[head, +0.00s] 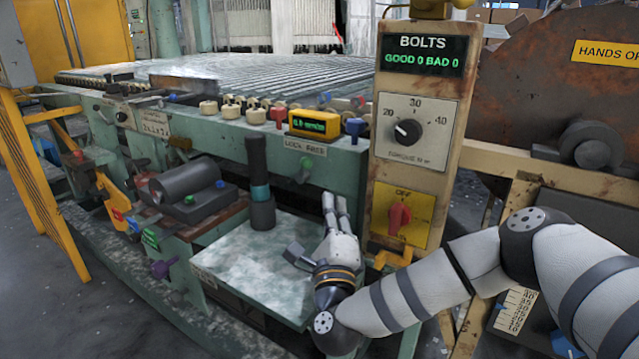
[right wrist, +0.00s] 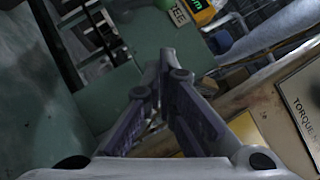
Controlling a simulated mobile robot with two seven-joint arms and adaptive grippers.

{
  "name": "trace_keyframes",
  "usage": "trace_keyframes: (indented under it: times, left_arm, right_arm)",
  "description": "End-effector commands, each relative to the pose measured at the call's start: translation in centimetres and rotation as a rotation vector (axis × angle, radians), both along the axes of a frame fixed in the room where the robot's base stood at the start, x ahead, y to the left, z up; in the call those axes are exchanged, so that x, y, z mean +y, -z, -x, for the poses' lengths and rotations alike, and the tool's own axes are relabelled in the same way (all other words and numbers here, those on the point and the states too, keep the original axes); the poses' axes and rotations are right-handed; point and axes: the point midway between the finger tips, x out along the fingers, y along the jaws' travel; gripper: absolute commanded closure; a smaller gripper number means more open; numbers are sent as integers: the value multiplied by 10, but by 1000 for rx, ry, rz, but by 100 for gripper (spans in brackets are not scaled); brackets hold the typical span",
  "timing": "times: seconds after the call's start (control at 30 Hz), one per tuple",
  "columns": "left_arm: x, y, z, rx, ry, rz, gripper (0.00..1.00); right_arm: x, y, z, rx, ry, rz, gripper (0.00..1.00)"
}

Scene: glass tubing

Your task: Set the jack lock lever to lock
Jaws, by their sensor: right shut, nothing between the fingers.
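The jack lock lever is a small green lever (head: 305,169) on the front of the pale green machine, just below a plate (head: 305,147) reading LOCK FREE. It seems to point up, slightly toward the FREE side; its exact setting is hard to tell. In the right wrist view, part of a green knob (right wrist: 163,3) shows at the top edge beside the plate (right wrist: 179,13). My right gripper (head: 335,199) is shut and empty, below and right of the lever and apart from it. Its closed fingers fill the middle of the right wrist view (right wrist: 168,68). My left gripper is not in view.
A dark upright post (head: 257,170) stands left of the lever on a pale platform (head: 250,265). The BOLTS panel (head: 416,130) stands close on the right. Several knobs and a yellow display (head: 314,123) line the ledge above. Space directly before the lever looks clear.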

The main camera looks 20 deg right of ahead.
Motion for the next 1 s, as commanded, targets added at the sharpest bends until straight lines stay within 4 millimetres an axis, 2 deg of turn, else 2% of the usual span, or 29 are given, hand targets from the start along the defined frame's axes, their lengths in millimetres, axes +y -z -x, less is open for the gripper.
trace_keyframes:
  times: [0.1,0.33,0.5,1.0]
  left_arm:
    - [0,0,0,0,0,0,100]
    - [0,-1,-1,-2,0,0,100]
    - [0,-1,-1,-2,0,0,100]
    - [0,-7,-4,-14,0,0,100]
  right_arm:
    - [-9,-8,-22,-1,4,0,100]
    - [4,-24,-48,0,2,1,100]
    - [7,-27,-54,2,1,1,100]
    - [8,-33,-54,28,1,23,100]
